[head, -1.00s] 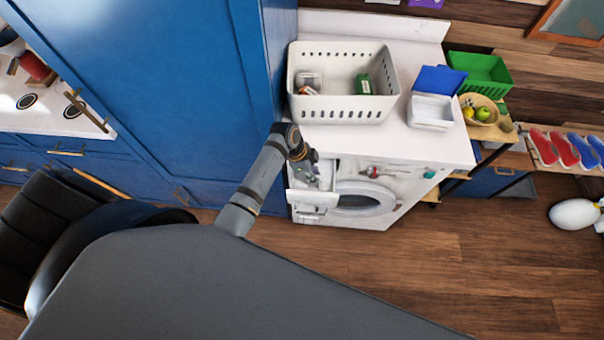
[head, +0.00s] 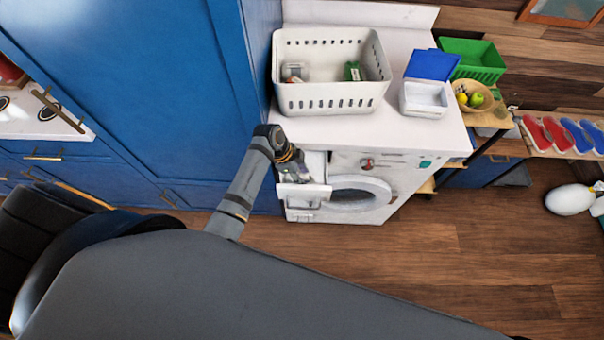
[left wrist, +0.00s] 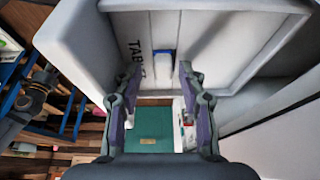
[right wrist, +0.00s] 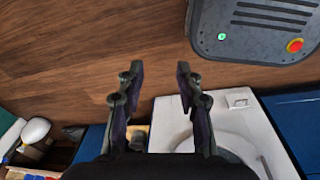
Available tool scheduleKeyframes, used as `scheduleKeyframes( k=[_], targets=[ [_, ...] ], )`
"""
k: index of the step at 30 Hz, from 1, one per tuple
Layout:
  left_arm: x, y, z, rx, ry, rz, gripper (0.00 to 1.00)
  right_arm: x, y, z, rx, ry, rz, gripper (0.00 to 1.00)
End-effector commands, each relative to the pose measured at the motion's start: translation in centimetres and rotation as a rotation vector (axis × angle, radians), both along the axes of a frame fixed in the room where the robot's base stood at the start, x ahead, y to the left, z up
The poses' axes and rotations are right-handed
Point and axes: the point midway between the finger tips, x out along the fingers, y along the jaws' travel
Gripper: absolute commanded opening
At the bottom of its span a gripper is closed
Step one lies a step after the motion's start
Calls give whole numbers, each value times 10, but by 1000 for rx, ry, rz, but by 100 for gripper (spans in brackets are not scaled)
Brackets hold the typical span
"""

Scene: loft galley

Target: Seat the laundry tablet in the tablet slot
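The washing machine (head: 400,180) has its detergent drawer (head: 303,202) pulled out at its upper left. In the left wrist view the drawer (left wrist: 225,20) fills the top, with partly hidden dark lettering starting "TAB" beside a compartment. A small blue-and-white block, apparently the laundry tablet (left wrist: 163,62), shows in that compartment, between the fingertips. My left gripper (left wrist: 159,74) is at the drawer, its fingers apart with gaps showing beside the block. In the head view my left gripper (head: 297,173) hides part of the drawer. My right gripper (right wrist: 160,72) is open and empty above the floor.
A white basket (head: 330,104) with small items stands on the machine's top. A white tub with a blue lid (head: 432,65) is beside it. A green basket (head: 478,58) and a fruit bowl (head: 473,97) are farther right. The tall blue cabinet (head: 170,80) stands close left.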

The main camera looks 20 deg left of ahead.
Motion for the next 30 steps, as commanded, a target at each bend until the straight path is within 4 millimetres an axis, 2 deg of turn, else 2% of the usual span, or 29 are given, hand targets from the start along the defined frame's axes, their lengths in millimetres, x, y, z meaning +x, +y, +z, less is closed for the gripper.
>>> scheduleKeyframes(
  k=[3,8,13,18,21,25,30],
  targets=[
    [0,0,0,-1,-1,0,41,-8,-2,0,-2,12,0,36],
    [0,5,11,0,-4,2,41,0,-8,0,-9,0,3,36],
    [-3,21,47,4,-7,0,41,11,-10,-3,-13,-17,4,36],
    [-8,34,84,3,-6,-2,41,11,-10,-6,-12,-17,4,36],
    [-10,41,98,2,-3,0,41,10,-9,-7,-11,-15,4,36],
    [-12,44,109,0,-1,-1,41,8,-7,-8,-9,-12,3,36],
    [-12,44,112,-1,0,0,41,7,-2,-8,-3,-10,1,36]
  ],
)
